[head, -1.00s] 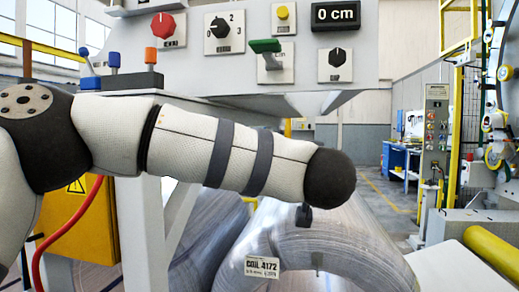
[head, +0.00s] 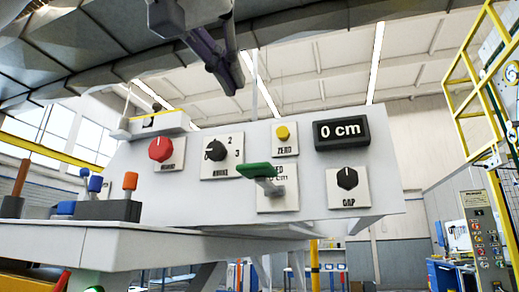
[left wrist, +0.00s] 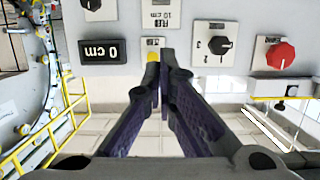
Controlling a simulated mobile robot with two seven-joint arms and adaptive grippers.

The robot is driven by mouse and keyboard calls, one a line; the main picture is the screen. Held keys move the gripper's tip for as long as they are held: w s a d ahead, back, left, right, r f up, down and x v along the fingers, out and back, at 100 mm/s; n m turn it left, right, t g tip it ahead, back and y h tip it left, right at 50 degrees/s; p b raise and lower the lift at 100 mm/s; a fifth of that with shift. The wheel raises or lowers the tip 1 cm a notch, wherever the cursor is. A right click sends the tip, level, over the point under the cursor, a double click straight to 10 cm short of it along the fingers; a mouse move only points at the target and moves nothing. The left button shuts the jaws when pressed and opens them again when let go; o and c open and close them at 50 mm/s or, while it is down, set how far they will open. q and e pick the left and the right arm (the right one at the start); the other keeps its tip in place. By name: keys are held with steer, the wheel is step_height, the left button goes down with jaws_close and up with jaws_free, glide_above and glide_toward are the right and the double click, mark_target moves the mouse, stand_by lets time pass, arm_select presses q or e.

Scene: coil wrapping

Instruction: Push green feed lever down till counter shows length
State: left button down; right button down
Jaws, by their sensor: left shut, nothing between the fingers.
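The green feed lever (head: 258,170) sticks out from its white plate on the grey panel, its handle roughly level. The counter (head: 341,132) reads 0 cm; it also shows upside down in the left wrist view (left wrist: 102,52). My left gripper (head: 231,88) hangs from the top of the head view, above the panel and apart from the lever. In the left wrist view its fingers (left wrist: 160,62) are together and empty, overlapping the yellow zero button (left wrist: 153,57). The lever handle is not clear there. My right gripper is not in view.
The panel also bears a red knob (head: 161,149), a black selector (head: 215,151) and a black gap knob (head: 347,178). Small joysticks (head: 129,182) stand on the ledge at left. A yellow ladder frame (head: 462,95) stands at right.

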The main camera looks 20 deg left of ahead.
arm_select(q)
glide_above(253, 163)
steer(key=f, duration=0.3)
steer(key=shift+w, duration=0.35)
step_height(253, 163, down, 2)
steer(key=shift+s+f, duration=0.1)
steer(key=shift+f, duration=0.7)
